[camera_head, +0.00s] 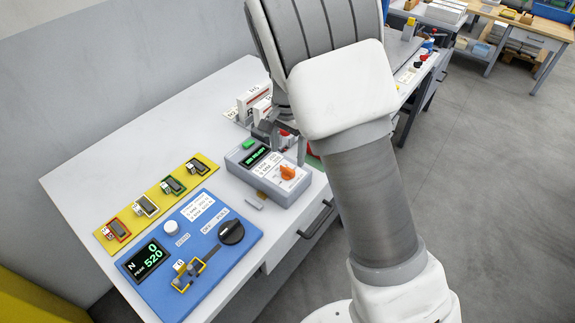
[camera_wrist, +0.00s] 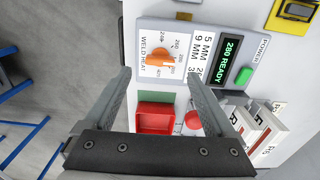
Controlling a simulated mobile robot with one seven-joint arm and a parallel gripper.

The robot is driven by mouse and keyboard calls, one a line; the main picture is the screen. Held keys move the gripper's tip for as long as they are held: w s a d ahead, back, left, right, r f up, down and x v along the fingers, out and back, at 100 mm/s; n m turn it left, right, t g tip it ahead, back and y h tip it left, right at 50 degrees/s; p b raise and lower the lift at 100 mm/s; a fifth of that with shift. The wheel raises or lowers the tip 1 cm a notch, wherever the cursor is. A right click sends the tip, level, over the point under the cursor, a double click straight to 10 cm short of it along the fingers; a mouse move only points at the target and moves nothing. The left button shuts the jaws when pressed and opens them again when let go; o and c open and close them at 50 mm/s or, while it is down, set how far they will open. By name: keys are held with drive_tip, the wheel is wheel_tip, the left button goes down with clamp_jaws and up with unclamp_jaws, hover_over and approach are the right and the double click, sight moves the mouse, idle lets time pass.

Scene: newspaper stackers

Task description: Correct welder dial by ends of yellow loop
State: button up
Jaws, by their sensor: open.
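The welder is a grey box (camera_head: 240,160) with an orange dial (camera_head: 287,172), a green button and a display reading "280 READY". In the wrist view the orange dial (camera_wrist: 162,59) sits on a white "WELD HEAT" scale; its exact setting is hard to read. A label beside it lists "5 MM" and "9 MM" lines, partly covered by a finger. My gripper (camera_wrist: 158,77) is open and empty, its fingertips at either side just below the dial in the picture. In the head view my arm partly hides the gripper. I cannot tell for certain which piece is the yellow loop.
A yellow strip (camera_head: 179,183) carries several small framed pieces. A blue panel (camera_head: 215,253) has a black knob and a display reading 0 and 520. A red tray (camera_wrist: 155,120) and white boxes (camera_wrist: 265,138) stand close by.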

sight(288, 168)
wheel_tip(288, 168, down, 6)
idle(0.4)
drive_tip(key=c, duration=1.4)
drive_tip(key=n+b, duration=0.1)
drive_tip(key=n, duration=0.3)
drive_tip(key=shift+w+n+b, duration=0.1)
drive_tip(key=shift+n+b, duration=0.2)
drive_tip(key=shift+b, duration=0.1)
drive_tip(key=shift+n+b, duration=0.55)
drive_tip(key=shift+n, duration=1.55)
drive_tip(key=shift+r, duration=0.1)
